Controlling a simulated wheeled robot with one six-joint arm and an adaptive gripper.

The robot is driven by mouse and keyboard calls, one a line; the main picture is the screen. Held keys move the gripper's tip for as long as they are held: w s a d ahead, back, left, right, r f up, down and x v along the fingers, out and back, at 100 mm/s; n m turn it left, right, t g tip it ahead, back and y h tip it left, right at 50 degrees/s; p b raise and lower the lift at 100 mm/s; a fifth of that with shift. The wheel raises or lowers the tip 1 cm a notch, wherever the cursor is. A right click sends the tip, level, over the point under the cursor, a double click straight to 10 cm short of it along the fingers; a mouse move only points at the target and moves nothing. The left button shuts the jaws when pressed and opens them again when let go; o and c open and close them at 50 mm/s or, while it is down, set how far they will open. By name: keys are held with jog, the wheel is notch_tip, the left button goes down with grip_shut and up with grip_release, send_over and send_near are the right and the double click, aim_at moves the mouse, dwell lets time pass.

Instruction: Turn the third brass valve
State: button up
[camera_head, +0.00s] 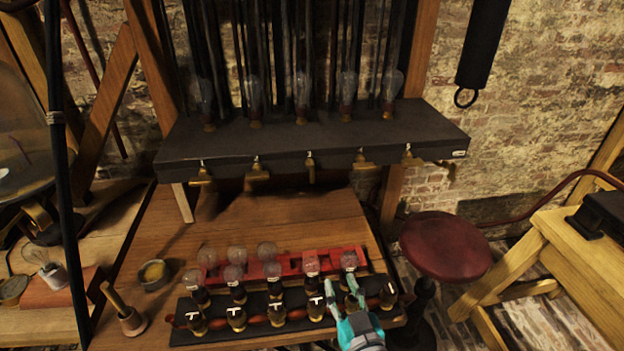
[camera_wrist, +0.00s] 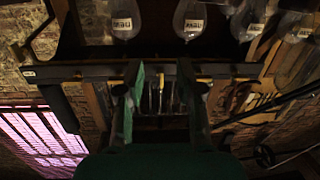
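A row of several brass valves hangs along the front edge of a dark shelf in the head view. The third brass valve (camera_head: 311,167) is the middle one; it looks narrow and points downward, while the ones beside it (camera_head: 257,170) (camera_head: 362,160) look wider. My gripper (camera_head: 341,289) has teal fingers and is low in the head view, over the bulb rack, well below and slightly right of the third valve. In the wrist view my gripper (camera_wrist: 162,75) has its fingers apart, with no object clearly held. Thin brass-coloured parts show between them, too dark to identify.
Below, a black rack (camera_head: 255,328) and a red rack (camera_head: 330,255) hold bulbs on the wooden bench (camera_head: 290,220). A round red stool (camera_head: 445,246) stands right. Bare bench lies between racks and shelf.

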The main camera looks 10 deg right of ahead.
jog(key=m+t+h, duration=0.1)
jog(key=m+h, duration=0.1)
send_near(313, 165)
jog(key=w, duration=0.7)
jog(key=w+d, duration=0.1)
jog(key=w, duration=0.3)
grip_shut()
